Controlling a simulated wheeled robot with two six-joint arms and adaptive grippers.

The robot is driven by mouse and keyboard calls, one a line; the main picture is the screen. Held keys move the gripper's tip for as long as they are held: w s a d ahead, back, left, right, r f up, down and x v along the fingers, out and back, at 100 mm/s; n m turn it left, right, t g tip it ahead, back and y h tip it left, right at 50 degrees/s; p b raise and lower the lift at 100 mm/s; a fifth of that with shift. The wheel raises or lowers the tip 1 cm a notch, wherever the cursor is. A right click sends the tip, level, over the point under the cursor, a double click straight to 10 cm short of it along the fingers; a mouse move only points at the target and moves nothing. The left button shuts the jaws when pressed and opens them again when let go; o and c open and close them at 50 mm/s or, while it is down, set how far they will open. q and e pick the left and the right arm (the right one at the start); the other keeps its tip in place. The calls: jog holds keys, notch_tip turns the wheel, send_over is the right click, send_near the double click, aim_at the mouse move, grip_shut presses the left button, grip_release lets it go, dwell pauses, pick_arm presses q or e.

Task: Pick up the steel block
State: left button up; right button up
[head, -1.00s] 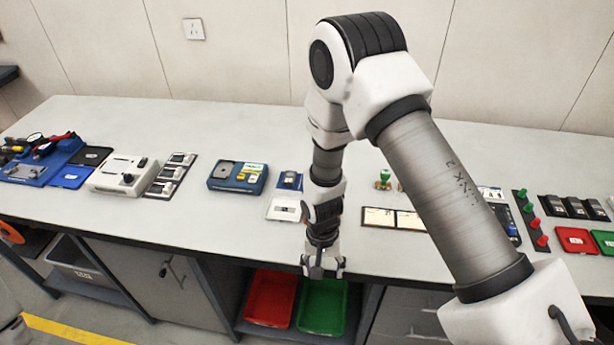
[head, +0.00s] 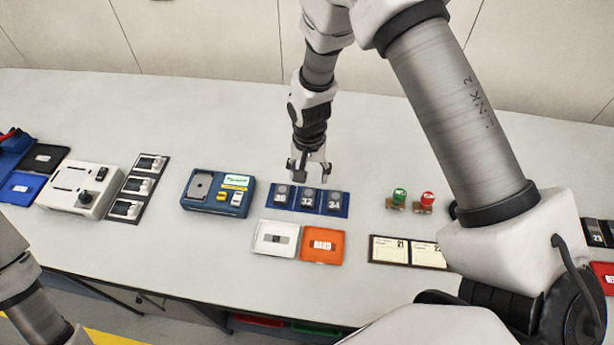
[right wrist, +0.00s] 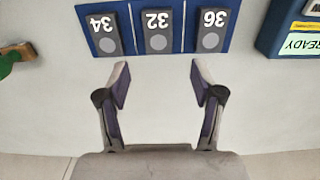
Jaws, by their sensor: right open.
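Several grey blocks stand in a row on a blue tray (head: 323,213). In the head view they are marked 36 (head: 280,198), 32 (head: 307,200) and 34 (head: 334,203). Which one is the steel block, I cannot tell. My right gripper (head: 308,172) is open and empty, pointing down just behind the row. In the right wrist view the fingers (right wrist: 162,82) are spread below the upside-down blocks 34 (right wrist: 104,34), 32 (right wrist: 157,32) and 36 (right wrist: 211,31), with bare table between them. My left gripper is out of view; only part of that arm shows.
A white tray (head: 262,246) and an orange tray (head: 322,258) lie in front of the row. A blue device (head: 216,193) stands to the left. Green (head: 399,197) and red (head: 427,200) knobs stand to the right. The table behind is clear.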

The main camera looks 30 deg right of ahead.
aim_at(308, 195)
jog(key=shift+s+a+f+p, duration=0.35)
jog(key=shift+s+f+p, duration=0.2)
jog(key=shift+s+f, duration=0.05)
jog(key=shift+s+a+f+p, duration=0.3)
jog(key=shift+s+f+p, duration=0.25)
jog(key=shift+s, duration=0.05)
jog(key=f, duration=0.2)
jog(key=w+f, duration=0.1)
jog(key=f, duration=0.1)
jog(key=shift+w+d+p, duration=0.1)
jog(key=shift+d+p, duration=0.15)
jog(key=shift+p, duration=0.05)
jog(key=shift+c, duration=0.4)
jog(key=shift+s+a+r, duration=0.15)
jog(key=shift+s+r, duration=0.05)
jog(key=shift+s, duration=0.1)
jog(key=c, duration=0.6)
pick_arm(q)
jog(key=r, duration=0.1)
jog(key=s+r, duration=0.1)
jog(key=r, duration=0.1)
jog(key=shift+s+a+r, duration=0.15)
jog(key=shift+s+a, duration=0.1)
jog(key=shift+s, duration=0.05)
pick_arm(e)
grip_shut()
